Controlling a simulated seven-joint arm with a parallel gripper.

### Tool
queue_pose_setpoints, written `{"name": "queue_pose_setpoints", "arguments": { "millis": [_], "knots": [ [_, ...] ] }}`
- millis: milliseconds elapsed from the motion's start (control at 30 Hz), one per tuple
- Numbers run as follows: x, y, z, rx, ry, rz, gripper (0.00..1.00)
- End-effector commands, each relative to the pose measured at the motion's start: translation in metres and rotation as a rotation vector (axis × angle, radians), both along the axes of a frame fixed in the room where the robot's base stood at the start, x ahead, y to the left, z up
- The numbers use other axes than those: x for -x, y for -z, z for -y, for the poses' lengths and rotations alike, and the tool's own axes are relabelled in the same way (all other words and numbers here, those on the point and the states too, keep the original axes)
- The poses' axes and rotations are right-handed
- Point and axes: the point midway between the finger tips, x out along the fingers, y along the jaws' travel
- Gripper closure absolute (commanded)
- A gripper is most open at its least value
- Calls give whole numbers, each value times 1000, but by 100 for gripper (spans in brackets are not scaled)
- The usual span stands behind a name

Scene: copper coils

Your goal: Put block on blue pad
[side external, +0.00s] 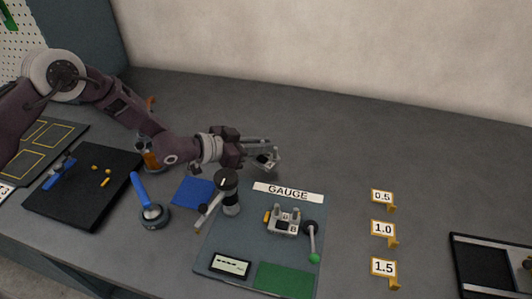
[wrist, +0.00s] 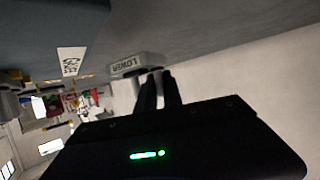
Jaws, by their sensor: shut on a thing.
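A small grey block (side external: 266,162) is at the tips of my gripper (side external: 274,155), raised above the table behind the gauge board. In the wrist view the block (wrist: 135,66) shows a face lettered "LOWER", and my two dark fingers (wrist: 158,78) are close together, shut on its edge. The blue pad (side external: 195,192) lies flat on the table, left of the gauge board and to the lower left of my gripper. Its visible surface is bare. The pad cannot be made out in the wrist view.
The gauge board (side external: 245,238) carries a black post (side external: 228,190), a clamp fixture (side external: 284,220) and a green-tipped lever (side external: 312,240). A blue-handled tool (side external: 143,195) stands left of the pad. Number tags (side external: 382,228) and a black tray (side external: 485,268) are at right. The back table is clear.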

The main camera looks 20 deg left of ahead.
Motion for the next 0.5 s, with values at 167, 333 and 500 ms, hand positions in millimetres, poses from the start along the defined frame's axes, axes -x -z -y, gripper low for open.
{"name": "queue_pose_setpoints", "arguments": {
  "millis": [167, 333, 500],
  "knots": [
    [-1, 26, 0, 0, -1, 2, 100],
    [-1, 25, 0, 1, -1, 3, 100],
    [0, 29, -1, -1, -1, 0, 82]
  ]
}}
